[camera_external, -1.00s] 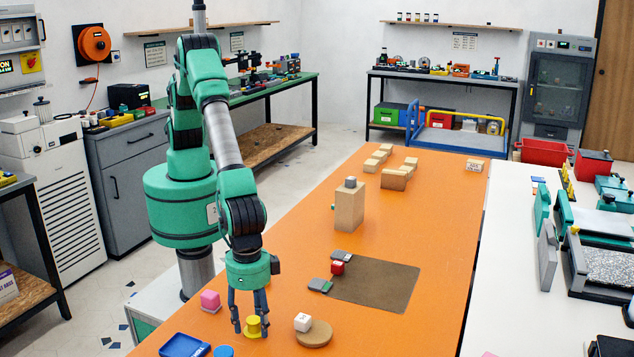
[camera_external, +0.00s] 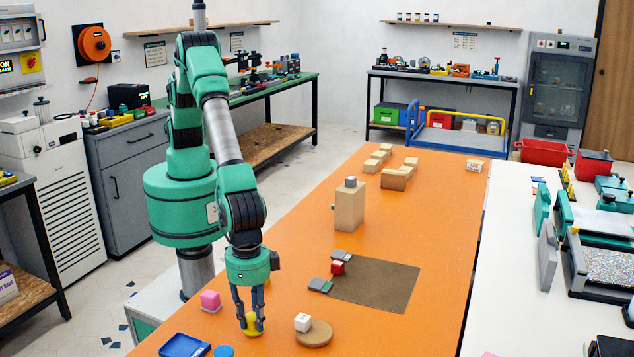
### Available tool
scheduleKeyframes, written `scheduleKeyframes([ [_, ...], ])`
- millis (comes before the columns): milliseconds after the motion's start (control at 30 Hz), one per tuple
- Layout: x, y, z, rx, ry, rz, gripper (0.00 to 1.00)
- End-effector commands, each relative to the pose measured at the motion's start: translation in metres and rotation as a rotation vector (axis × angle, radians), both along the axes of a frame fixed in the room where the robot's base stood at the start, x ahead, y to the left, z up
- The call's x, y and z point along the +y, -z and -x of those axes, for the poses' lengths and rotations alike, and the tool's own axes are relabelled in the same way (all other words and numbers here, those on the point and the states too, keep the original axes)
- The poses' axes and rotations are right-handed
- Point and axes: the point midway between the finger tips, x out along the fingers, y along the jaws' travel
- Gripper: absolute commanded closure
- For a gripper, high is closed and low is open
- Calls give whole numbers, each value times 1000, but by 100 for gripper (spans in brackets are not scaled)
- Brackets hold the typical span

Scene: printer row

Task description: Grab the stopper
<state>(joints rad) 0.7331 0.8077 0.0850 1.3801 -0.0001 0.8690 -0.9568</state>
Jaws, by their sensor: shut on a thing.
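The yellow stopper (camera_external: 254,326) is near the front left of the orange table (camera_external: 400,225). My gripper (camera_external: 252,318) points straight down over it, its dark fingers closed around its upper part. The fingers hide some of the stopper. I cannot tell whether its base still touches the table.
A brown mat (camera_external: 385,285) lies farther back.

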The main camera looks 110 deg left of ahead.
Motion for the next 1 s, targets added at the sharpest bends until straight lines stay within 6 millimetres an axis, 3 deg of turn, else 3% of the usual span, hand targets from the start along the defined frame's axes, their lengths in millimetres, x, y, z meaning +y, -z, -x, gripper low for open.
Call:
scheduleKeyframes([
  [200, 2, -28, 2, 0, 0, 0, 100],
  [1000, 84, -38, 98, 0, 0, 0, 100],
])
